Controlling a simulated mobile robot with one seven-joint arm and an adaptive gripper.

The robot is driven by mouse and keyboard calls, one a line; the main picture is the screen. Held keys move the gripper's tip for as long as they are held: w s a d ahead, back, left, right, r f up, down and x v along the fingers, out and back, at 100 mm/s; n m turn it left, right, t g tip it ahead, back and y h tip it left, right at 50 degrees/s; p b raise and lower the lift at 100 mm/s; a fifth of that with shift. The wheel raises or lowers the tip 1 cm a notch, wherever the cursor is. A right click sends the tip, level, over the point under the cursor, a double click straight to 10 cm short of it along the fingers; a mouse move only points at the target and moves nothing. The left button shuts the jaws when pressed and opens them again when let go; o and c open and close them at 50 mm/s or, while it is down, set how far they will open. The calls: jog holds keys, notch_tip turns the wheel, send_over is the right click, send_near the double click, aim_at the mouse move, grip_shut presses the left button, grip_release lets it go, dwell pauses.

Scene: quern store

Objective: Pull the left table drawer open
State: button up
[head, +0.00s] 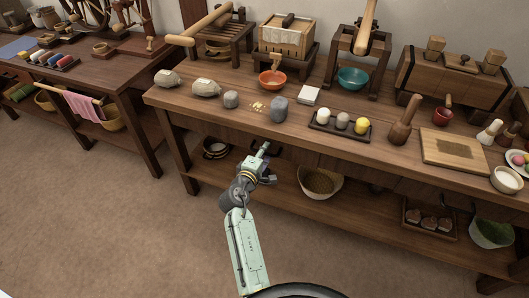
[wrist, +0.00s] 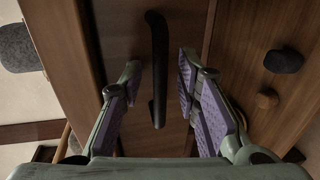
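The long brown table (head: 190,110) fills the middle of the head view. My gripper (head: 265,148) is at its front edge, left of the table's middle, and covers much of the drawer there. In the wrist view, the drawer front (wrist: 120,28) is a brown wooden panel, and a dark bar handle (wrist: 158,65) runs up and down across it. My gripper (wrist: 159,75) is open, with one purple-padded finger on each side of the handle. Gaps show between the handle and both pads. The drawer looks flush with the table's front.
A basket (head: 320,181) stands on the lower shelf (head: 360,205). A second table (head: 120,70) is at left. The floor (head: 110,220) in front is clear.

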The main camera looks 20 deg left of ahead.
grip_shut()
dwell(0.3)
dwell(0.6)
